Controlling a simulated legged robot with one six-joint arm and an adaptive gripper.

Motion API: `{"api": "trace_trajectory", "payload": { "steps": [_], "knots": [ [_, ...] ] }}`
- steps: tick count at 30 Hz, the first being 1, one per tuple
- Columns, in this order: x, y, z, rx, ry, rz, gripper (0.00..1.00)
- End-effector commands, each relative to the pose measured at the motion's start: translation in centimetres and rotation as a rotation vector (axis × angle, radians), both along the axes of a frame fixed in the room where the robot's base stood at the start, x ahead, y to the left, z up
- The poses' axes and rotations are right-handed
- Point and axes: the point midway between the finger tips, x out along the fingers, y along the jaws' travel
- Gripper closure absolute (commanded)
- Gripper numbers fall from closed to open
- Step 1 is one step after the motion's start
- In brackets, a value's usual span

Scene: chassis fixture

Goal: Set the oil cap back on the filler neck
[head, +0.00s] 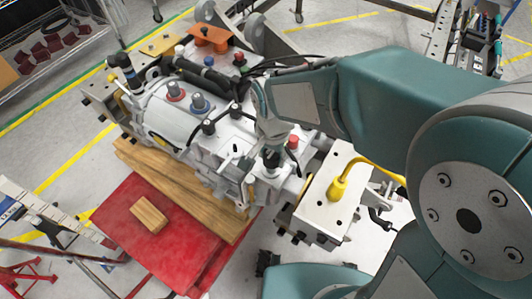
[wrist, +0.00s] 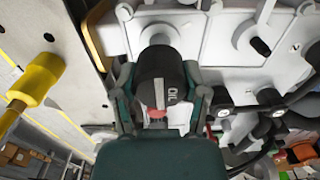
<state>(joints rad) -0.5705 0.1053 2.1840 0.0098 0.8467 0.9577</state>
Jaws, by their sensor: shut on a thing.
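The oil cap (wrist: 162,76) is black with white OIL lettering and sits between the two fingers of my gripper (wrist: 162,98) in the wrist view. My gripper is shut on it. In the head view my gripper (head: 271,148) is over the front right part of the grey engine block, with the dark cap (head: 271,161) at its tips. A pale round part, seemingly the filler neck (wrist: 160,37), shows just beyond the cap in the wrist view. The cap hides part of it, so I cannot tell whether they touch.
A yellow plug with a cable (head: 338,188) stands on a pale box (head: 319,211) right of my gripper. The engine block (head: 165,125) carries hoses and several caps. A red platform (head: 125,215) with a wooden block (head: 149,215) is at the front left.

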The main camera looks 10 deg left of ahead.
Motion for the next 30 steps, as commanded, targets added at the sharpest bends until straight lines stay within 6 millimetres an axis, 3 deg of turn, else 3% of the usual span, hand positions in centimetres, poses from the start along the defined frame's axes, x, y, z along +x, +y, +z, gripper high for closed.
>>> {"api": "trace_trajectory", "payload": {
  "steps": [9,30],
  "knots": [
    [0.0,1.3,-0.3,-0.014,0.001,0.003,0.74],
    [0.0,1.8,-0.2,-0.019,0.000,0.001,0.74]
  ]
}}
